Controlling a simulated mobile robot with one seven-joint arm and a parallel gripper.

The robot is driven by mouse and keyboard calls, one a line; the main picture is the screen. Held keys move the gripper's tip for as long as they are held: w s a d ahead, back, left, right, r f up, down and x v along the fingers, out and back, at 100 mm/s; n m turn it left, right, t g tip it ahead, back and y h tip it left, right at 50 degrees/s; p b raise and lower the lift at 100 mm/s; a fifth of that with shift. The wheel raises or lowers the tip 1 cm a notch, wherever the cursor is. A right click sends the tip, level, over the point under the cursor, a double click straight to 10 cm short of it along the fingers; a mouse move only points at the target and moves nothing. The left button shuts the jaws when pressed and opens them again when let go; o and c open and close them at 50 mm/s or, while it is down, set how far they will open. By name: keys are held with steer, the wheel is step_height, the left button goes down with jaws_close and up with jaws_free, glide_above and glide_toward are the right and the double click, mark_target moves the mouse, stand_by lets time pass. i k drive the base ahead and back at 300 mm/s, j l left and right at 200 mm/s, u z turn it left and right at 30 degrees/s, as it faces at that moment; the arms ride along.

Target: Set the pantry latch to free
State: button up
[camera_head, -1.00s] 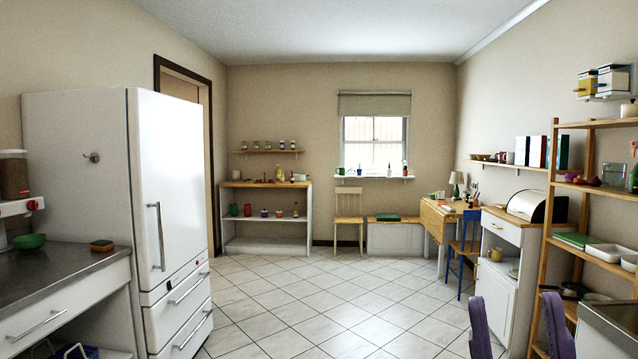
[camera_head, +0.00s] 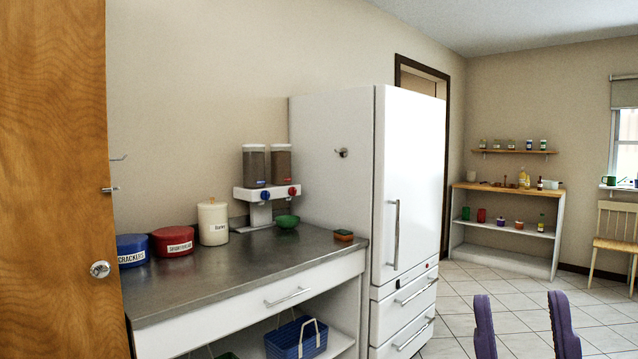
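A wooden door (camera_head: 55,120) fills the left edge of the view, with a round metal knob (camera_head: 100,269). A small metal fitting (camera_head: 110,189) juts from the door's right edge above the knob, and a thin metal piece (camera_head: 118,158) shows just above it. I cannot tell which of these is the pantry latch, or how it is set. My gripper (camera_head: 525,325) shows as two purple fingers at the bottom right. They stand apart with floor tiles visible between them, and nothing is held. It is far from the wooden door.
A steel-topped counter (camera_head: 225,285) with canisters, a twin dispenser (camera_head: 267,180) and a green bowl (camera_head: 287,221) stands right of the door. A white fridge (camera_head: 335,200) stands beyond it. Another door (camera_head: 418,82) is partly behind the fridge.

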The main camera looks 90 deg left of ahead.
mark_target(105, 189)
steer(key=u, duration=3.6)
